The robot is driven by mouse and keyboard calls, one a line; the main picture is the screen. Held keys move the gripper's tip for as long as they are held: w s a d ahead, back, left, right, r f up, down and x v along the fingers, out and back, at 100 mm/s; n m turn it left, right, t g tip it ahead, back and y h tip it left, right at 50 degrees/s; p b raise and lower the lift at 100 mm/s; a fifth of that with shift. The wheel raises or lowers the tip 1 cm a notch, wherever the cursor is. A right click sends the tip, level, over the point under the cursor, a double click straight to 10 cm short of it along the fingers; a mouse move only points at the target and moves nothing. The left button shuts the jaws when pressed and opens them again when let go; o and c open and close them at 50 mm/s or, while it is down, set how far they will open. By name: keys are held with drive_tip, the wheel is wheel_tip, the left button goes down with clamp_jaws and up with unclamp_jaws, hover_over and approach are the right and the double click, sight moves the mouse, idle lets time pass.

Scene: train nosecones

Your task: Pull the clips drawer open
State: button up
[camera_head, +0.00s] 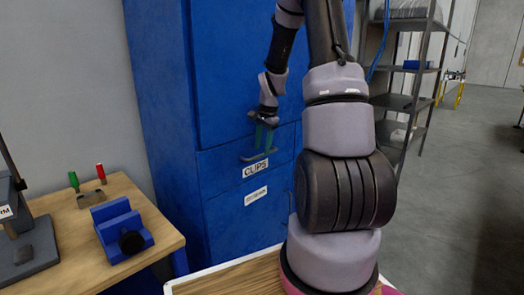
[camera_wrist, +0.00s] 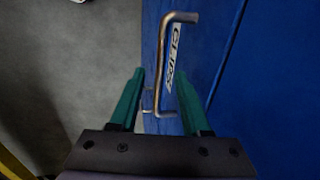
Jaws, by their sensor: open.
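The clips drawer (camera_head: 226,162) is a blue cabinet front with a white CLIPS label (camera_head: 255,169). It appears flush with the cabinet. Its metal bar handle (camera_wrist: 161,62) stands out from the front in the wrist view, beside the label (camera_wrist: 173,58). My gripper (camera_head: 262,147) is at the drawer handle in the head view. In the wrist view my gripper (camera_wrist: 161,88) has its two green fingers apart, one on each side of the handle's lower part. I cannot tell whether a finger touches the handle.
A second labelled drawer (camera_head: 256,195) is below. A wooden bench (camera_head: 85,260) with a blue vise (camera_head: 122,231) and red and green handled tools (camera_head: 88,188) stands left. A metal shelf rack (camera_head: 408,103) stands right. Floor beyond it is open.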

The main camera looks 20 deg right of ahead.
drive_tip(key=shift+w+a+f, duration=0.15)
drive_tip(key=shift+w+f, duration=0.05)
drive_tip(key=shift+f, duration=0.9)
clamp_jaws()
idle(0.7)
